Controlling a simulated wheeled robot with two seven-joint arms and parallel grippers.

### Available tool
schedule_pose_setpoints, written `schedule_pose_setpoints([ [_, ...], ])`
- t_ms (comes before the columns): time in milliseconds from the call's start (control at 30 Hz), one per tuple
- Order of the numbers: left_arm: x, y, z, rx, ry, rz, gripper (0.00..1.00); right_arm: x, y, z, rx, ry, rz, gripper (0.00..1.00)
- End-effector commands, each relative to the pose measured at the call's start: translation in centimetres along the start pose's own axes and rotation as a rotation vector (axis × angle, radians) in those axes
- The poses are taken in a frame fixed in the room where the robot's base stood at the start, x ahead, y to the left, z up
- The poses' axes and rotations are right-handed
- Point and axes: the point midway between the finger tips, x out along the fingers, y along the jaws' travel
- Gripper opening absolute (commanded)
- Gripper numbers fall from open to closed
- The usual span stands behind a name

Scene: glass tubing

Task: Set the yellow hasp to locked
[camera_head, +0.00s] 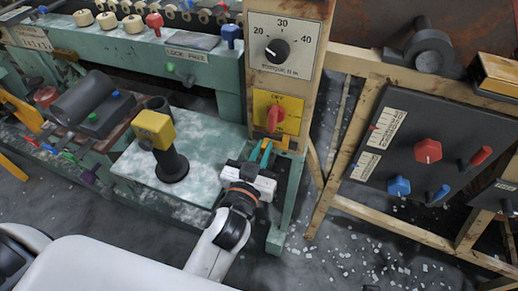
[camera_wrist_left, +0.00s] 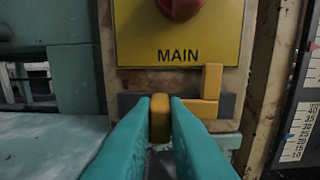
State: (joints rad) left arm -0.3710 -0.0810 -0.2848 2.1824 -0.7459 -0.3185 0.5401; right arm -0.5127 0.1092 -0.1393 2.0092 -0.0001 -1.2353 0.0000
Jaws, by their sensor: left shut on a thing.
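The yellow hasp (camera_head: 283,144) sits on the wooden post just below the yellow MAIN switch plate (camera_head: 278,112). In the left wrist view its orange-yellow knob (camera_wrist_left: 160,118) stands between my teal fingertips, in front of a dark grey strip. An L-shaped yellow piece (camera_wrist_left: 210,95) shows just right of the fingers, with one arm upright. The right finger hides whether the knob and this piece join. My left gripper (camera_head: 265,148) is shut on the knob; it also shows in the left wrist view (camera_wrist_left: 161,103). My right gripper is not in view.
A red knob (camera_head: 275,118) is on the switch plate, with a black dial (camera_head: 277,50) above. Left is a pale green bench (camera_head: 205,150) with a yellow-topped black post (camera_head: 155,130). Right is a dark control panel (camera_head: 400,145). Shards litter the floor.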

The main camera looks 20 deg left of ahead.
Motion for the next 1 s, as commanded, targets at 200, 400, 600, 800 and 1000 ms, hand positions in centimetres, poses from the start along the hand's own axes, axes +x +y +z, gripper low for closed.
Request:
schedule_pose_setpoints([
  [200,-0.1,-0.7,0.1,-0.005,-0.004,-0.017,0.19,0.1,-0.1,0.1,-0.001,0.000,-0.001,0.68],
  [400,-0.1,-0.6,0.1,-0.003,-0.003,-0.014,0.35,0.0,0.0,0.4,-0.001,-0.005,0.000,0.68],
  [600,-0.2,-0.5,0.0,-0.003,-0.002,-0.012,0.35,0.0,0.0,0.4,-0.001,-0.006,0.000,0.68],
  [800,-2.4,-0.5,-0.2,-0.004,0.001,-0.012,0.35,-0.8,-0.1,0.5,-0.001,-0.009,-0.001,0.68],
  [1000,-6.6,-0.4,-0.3,-0.005,0.003,-0.011,0.35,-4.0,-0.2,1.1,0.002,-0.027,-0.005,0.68],
])
